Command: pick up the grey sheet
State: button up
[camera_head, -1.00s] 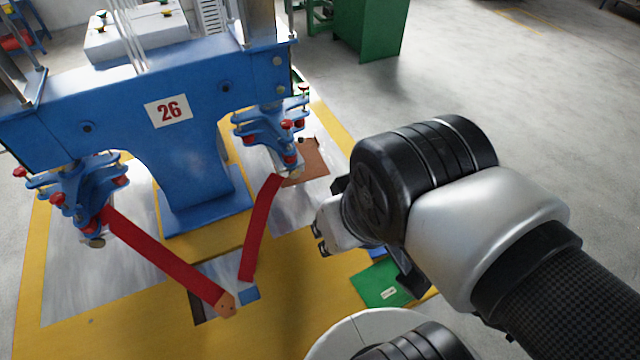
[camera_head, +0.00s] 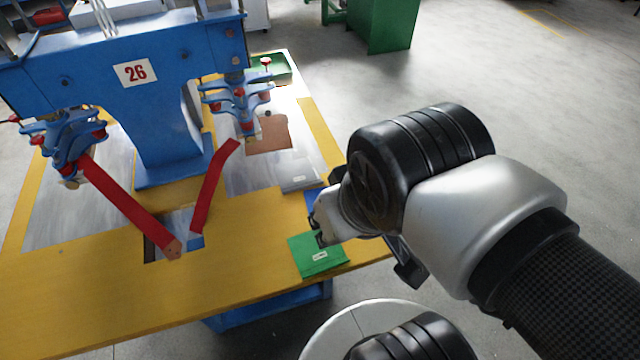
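A grey sheet (camera_head: 300,177) with a small pale label lies on the right part of the yellow table, just behind a blue sheet (camera_head: 314,200). It stands out only slightly from the pale metal plate next to it. My gripper (camera_head: 317,232) is in front of the grey sheet in the picture, over the back edge of a green sheet (camera_head: 318,258). Its two small dark fingertips look apart, with nothing between them. My wrist hides part of the blue sheet. I cannot tell the gripper's exact height above the table.
A blue welding machine with a "26" sign (camera_head: 136,72) stands on the yellow table (camera_head: 90,300). A brown sheet (camera_head: 270,134) lies behind the grey one, and a green tray (camera_head: 270,68) is at the back.

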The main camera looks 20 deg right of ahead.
aim_at(295, 175)
jog(key=l+u, duration=0.15)
jog(key=l, duration=0.3)
jog(key=l+u, duration=0.15)
jog(key=l, duration=0.3)
jog(key=k+l+u, duration=0.2)
jog(key=l, duration=0.2)
jog(key=l+u, duration=0.15)
jog(key=l, duration=0.35)
jog(key=l+u, duration=0.15)
jog(key=l, duration=0.25)
jog(key=k+l+u, duration=0.15)
jog(key=l, duration=0.25)
jog(key=i+l+u, duration=0.25)
jog(key=i+l, duration=0.15)
jog(key=i+l+u, duration=0.25)
jog(key=i+l, duration=0.25)
jog(key=i+l+u, duration=0.25)
jog(key=l, duration=0.3)
jog(key=i, duration=0.1)
